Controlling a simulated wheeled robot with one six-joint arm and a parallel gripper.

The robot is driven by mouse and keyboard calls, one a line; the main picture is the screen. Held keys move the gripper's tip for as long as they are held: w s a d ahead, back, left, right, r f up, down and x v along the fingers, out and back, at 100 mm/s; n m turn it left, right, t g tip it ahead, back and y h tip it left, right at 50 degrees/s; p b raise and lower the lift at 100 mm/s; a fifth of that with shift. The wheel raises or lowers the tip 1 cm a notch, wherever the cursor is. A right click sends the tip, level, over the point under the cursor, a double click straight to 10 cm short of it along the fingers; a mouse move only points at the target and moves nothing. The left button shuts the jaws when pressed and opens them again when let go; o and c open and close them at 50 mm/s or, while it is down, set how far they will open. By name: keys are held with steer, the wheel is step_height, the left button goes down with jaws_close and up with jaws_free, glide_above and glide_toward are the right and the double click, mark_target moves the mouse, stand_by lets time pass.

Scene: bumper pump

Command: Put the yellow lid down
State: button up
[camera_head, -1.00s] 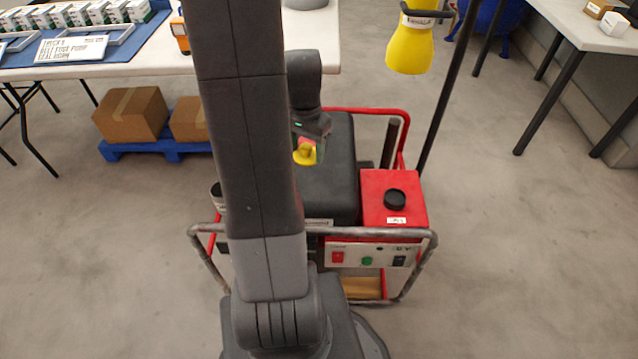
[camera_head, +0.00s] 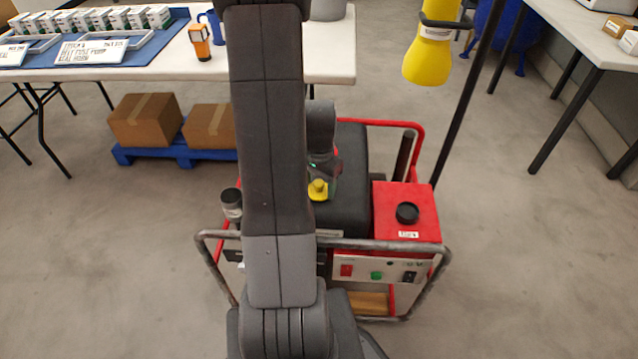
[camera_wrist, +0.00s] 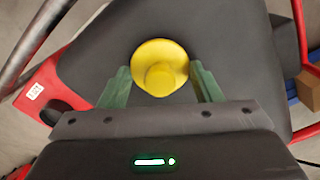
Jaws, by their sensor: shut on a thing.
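The yellow lid (camera_wrist: 160,67) is a round disc with a raised knob. In the wrist view it sits between the two green fingers of my gripper (camera_wrist: 160,88), which is shut on it. In the head view the yellow lid (camera_head: 318,189) shows at the tip of my gripper (camera_head: 320,182), over the dark grey top of the red-framed cart (camera_head: 350,215). I cannot tell whether the lid touches that surface. My own arm hides part of the cart's left side.
A red box with a black cap (camera_head: 407,213) stands at the cart's right. A dark canister (camera_head: 231,203) is at its left. A metal rail (camera_head: 420,246) runs along the front. A yellow funnel-like thing (camera_head: 428,58) hangs on a pole. The grey cart top around the lid looks clear.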

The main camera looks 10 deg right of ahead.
mark_target(319, 182)
steer(key=shift+f, duration=0.25)
steer(key=o, duration=0.9)
steer(key=shift+r, duration=0.1)
steer(key=shift+o, duration=0.2)
steer(key=shift+r, duration=0.1)
step_height(319, 182, up, 12)
steer(key=p, duration=0.2)
steer(key=shift+p, duration=0.3)
step_height(319, 182, down, 12)
steer(key=b, duration=0.2)
steer(key=shift+b, duration=0.35)
steer(key=shift+r+p, duration=0.5)
steer(key=shift+r, duration=1.45)
